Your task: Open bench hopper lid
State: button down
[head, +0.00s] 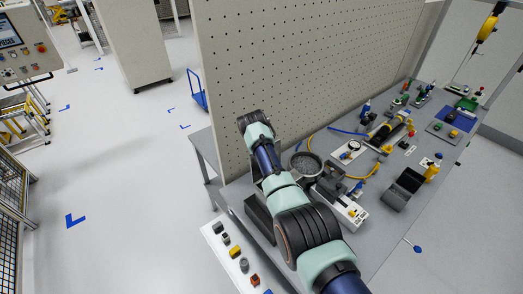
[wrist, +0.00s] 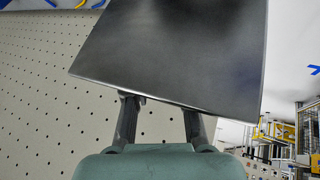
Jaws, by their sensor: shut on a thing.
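In the wrist view a broad, flat, dark grey panel, the hopper lid (wrist: 180,50), fills the upper middle and stands tilted. My gripper (wrist: 162,103) has its two dark fingers at the panel's lower edge, shut on it; the tips are partly hidden by the panel. In the head view my arm hides the gripper. A dark box (head: 259,217) shows partly to the left of my arm near the bench's left end, perhaps the hopper; its opening and hinge cannot be made out.
The pegboard panel (head: 300,80) stands close behind my arm. On the bench are a round grey bowl (head: 306,164), a white-based fixture (head: 345,207), an open black case (head: 404,188) and yellow and blue hoses. A white strip with small coloured parts (head: 222,246) lies at the front left.

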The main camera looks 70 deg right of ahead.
jog(key=shift+a+f, duration=0.1)
jog(key=shift+f, duration=0.1)
jog(key=c, duration=1)
grip_release()
jog(key=shift+w+a, duration=0.1)
jog(key=shift+r, duration=0.1)
jog(key=v, duration=1.1)
jog(key=shift+a+r, duration=0.15)
jog(key=shift+r, duration=0.2)
